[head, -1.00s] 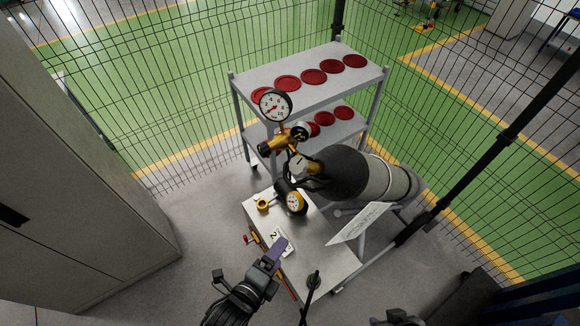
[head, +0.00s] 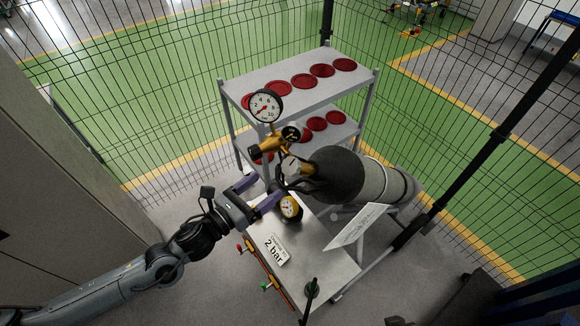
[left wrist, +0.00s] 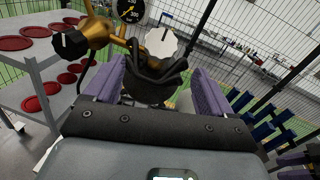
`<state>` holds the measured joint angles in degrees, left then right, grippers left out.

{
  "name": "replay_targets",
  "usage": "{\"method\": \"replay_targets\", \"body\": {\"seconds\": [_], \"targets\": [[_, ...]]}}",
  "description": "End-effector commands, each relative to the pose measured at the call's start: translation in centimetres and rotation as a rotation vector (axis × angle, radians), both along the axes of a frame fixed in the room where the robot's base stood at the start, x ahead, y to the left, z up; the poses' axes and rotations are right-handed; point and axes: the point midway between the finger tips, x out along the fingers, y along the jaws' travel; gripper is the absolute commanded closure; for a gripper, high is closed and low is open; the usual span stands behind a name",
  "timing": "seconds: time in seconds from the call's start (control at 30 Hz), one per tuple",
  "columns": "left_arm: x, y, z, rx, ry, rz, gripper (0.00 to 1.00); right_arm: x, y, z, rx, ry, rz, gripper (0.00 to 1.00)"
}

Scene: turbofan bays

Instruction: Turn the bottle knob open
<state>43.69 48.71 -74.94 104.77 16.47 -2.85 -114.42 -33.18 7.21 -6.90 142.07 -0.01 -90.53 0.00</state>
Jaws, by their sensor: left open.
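A dark gas bottle with a grey body (head: 345,175) lies tilted on a stand, its brass valve end facing left. The pale bottle knob (head: 291,166) sits at that end and also shows in the left wrist view as a white, lobed knob (left wrist: 161,43). My left gripper (head: 268,188) is open, its purple fingers pointing right towards the valve, just left of the knob. In the left wrist view the knob lies beyond the gap between the fingers (left wrist: 160,80), apart from both.
A brass regulator (head: 268,144) with a round pressure gauge (head: 265,106) rises beside the knob. A shelf rack (head: 238,85) with red discs stands behind; wire fencing surrounds the area.

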Motion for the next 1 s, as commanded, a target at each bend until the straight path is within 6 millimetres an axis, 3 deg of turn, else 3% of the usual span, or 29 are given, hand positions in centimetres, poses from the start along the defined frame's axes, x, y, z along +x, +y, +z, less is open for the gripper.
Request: {"method": "replay_targets", "body": {"seconds": [0.53,1.0], "targets": [[5.7,-5.8,0.4,-0.002,-0.001,-0.002,0.16,0.0,0.2,3.0,0.007,0.001,-0.005,0.57],[7.3,-7.2,0.1,-0.002,0.001,-0.001,0.16,0.0,0.2,3.5,0.009,0.0,-0.006,0.57]]}}
